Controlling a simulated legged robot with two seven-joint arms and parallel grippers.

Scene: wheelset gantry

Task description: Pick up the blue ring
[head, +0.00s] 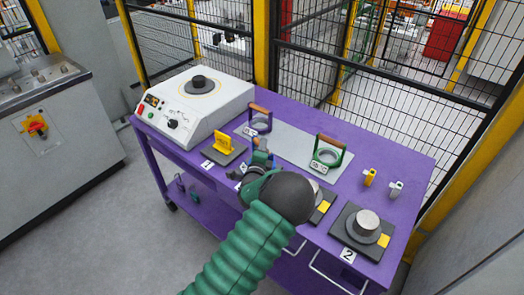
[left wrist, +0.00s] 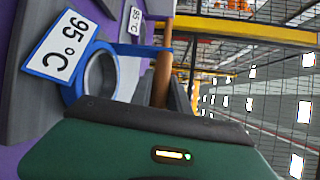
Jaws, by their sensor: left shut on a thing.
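The blue ring (head: 262,157) has a brown handle and stands at the table's middle, mostly hidden behind my left gripper (head: 261,172). In the left wrist view the blue ring (left wrist: 75,93) shows its grey inside, a "95 °C" label and the brown handle (left wrist: 163,70). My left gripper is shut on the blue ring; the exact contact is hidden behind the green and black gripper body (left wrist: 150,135). I cannot tell whether the ring is clear of the table. My right gripper is in neither view.
On the purple table (head: 408,160), a purple ring (head: 259,125) and a green ring (head: 345,158) stand on a grey plate. A white heater (head: 215,98) is at left, a yellow part (head: 225,143) near it. A stand (head: 345,222) marked 2 is at right. Mesh fencing closes the back.

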